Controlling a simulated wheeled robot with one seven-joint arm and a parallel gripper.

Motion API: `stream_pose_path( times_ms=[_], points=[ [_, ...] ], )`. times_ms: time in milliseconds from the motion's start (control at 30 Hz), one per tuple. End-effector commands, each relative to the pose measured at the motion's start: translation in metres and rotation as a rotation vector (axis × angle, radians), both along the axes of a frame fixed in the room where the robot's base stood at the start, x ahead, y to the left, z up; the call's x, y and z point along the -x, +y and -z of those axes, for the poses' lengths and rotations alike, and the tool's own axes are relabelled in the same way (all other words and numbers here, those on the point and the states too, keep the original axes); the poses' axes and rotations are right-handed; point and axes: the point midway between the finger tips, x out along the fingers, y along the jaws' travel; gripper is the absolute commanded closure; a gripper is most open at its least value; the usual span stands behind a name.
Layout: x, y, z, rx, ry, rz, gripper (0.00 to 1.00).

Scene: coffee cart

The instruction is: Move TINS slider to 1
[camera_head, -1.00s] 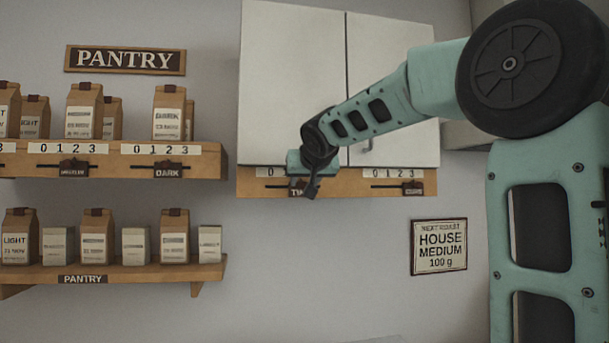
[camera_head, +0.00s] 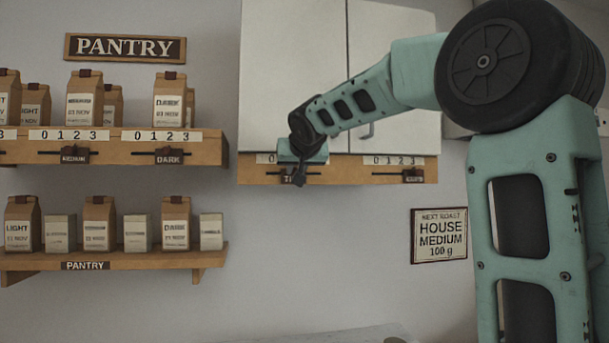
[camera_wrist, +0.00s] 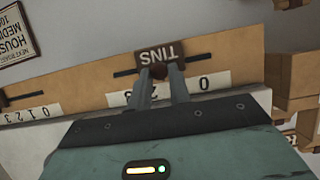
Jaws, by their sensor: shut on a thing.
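The TINS slider is a dark tag with white letters, seen upside down in the wrist view (camera_wrist: 157,56), on a slot in a wooden rail (camera_wrist: 90,72). My gripper (camera_wrist: 160,74) is shut on the slider's knob. The 0 on the white number strip (camera_wrist: 215,80) shows to the right of my fingers in the wrist view. In the head view the TINS slider (camera_head: 286,180) is partly hidden by my gripper (camera_head: 299,180), below the white cabinet.
A second slider (camera_head: 412,176) sits to the right on the same rail. Pantry shelves with bags and tins, and MEDIUM (camera_head: 75,155) and DARK (camera_head: 169,156) sliders, are at left. A HOUSE MEDIUM sign (camera_head: 438,236) hangs at lower right.

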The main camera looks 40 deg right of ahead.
Motion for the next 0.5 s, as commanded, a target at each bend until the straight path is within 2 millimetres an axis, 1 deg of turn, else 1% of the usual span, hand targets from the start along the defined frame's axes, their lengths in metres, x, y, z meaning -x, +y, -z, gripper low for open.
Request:
stream_pose_path(
  times_ms=[33,200,500],
  points=[
    [-0.004,0.006,0.004,0.003,-0.005,-0.004,1.0],
    [-0.009,0.016,0.001,0.002,-0.005,-0.003,1.0],
    [-0.009,0.016,-0.001,0.001,-0.004,-0.003,1.0]
  ],
)
